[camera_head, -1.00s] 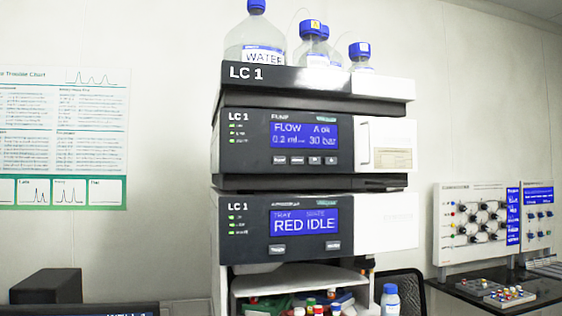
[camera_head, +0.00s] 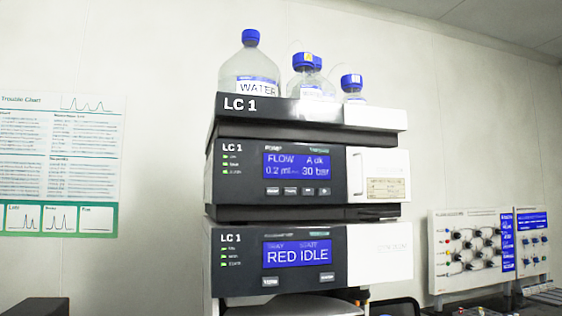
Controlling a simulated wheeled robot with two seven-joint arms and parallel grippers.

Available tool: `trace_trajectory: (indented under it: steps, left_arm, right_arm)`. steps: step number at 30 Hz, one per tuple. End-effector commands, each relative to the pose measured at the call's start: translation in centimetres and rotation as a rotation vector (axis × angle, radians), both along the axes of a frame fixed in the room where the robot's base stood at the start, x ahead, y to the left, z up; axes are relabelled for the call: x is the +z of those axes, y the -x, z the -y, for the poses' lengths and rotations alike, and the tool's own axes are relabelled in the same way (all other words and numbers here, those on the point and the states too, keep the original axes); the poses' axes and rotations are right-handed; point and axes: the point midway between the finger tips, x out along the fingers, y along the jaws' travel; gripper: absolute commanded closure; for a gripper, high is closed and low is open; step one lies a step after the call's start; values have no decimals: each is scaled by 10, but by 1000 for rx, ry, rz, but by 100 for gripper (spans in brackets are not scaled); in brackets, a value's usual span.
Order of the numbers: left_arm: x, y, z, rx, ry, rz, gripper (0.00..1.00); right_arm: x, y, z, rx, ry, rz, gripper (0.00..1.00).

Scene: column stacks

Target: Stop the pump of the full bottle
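The LC 1 column stack stands in the middle of the view. Its pump module (camera_head: 240,184) has a lit blue screen (camera_head: 297,166) reading FLOW 0.2 ml and 30 bar, with a row of small buttons (camera_head: 298,191) under it. On the top tray (camera_head: 300,112) stand a large clear bottle labelled WATER (camera_head: 250,72) with a blue cap and several smaller blue-capped bottles (camera_head: 312,77). The liquid levels are hard to make out. Neither of my grippers shows in this view.
The module below (camera_head: 232,262) has a screen reading RED IDLE (camera_head: 297,254). A wall chart (camera_head: 60,165) hangs at the left. Boards with knobs and valves (camera_head: 470,250) stand at the right. A dark box (camera_head: 35,307) shows at the lower left edge.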

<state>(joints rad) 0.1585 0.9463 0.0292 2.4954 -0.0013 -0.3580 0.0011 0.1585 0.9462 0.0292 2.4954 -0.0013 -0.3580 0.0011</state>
Motion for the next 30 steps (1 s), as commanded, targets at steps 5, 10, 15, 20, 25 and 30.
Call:
trace_trajectory:
  steps: [5,10,15,20,25,30]
  left_arm:
    - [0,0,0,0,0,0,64]
    - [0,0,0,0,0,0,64]
    - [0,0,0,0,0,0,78]
    - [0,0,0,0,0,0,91]
    - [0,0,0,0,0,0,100]
    - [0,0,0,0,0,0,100]
  right_arm:
    - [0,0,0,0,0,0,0]
    - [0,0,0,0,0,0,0]
    - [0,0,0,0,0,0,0]
    - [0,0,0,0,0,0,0]
    - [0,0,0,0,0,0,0]
    - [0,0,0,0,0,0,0]
